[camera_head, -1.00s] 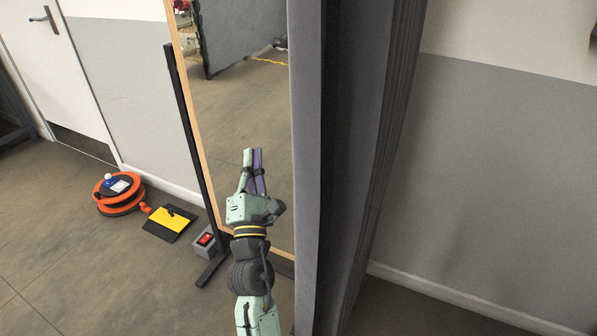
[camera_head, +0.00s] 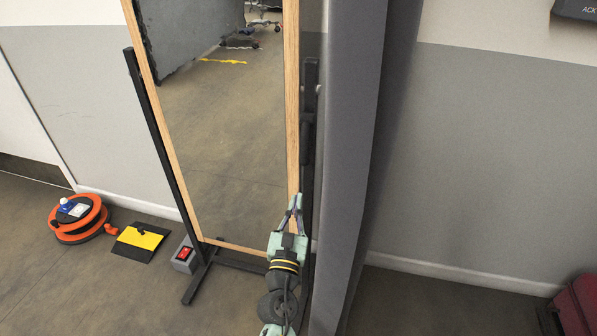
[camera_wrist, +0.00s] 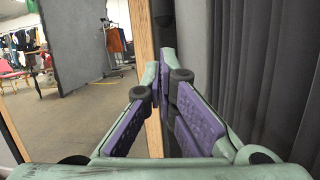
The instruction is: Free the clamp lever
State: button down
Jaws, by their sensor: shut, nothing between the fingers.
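A tall wood-framed mirror (camera_head: 225,150) stands on a dark stand. The stand's right post (camera_head: 311,80) shows beside a grey curtain (camera_head: 350,150). A small pale fitting (camera_head: 318,88) sits high on this post; I cannot tell if it is the clamp lever. My gripper (camera_head: 297,198) is in front of the mirror's lower right frame, left of the curtain. Its fingers are shut and empty. In the wrist view, the fingertips (camera_wrist: 157,75) overlap the wooden frame edge (camera_wrist: 143,30), with the curtain (camera_wrist: 250,60) close on the right.
An orange cable reel (camera_head: 68,232), a yellow and black plate (camera_head: 140,241) and a grey box with a red switch (camera_head: 184,255) lie on the floor at left. A dark red object (camera_head: 580,305) is at the lower right. The floor in front of the mirror is largely clear.

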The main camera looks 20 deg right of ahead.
jog(key=shift+w, duration=0.1)
jog(key=p+x, duration=0.3)
jog(key=x, duration=0.7)
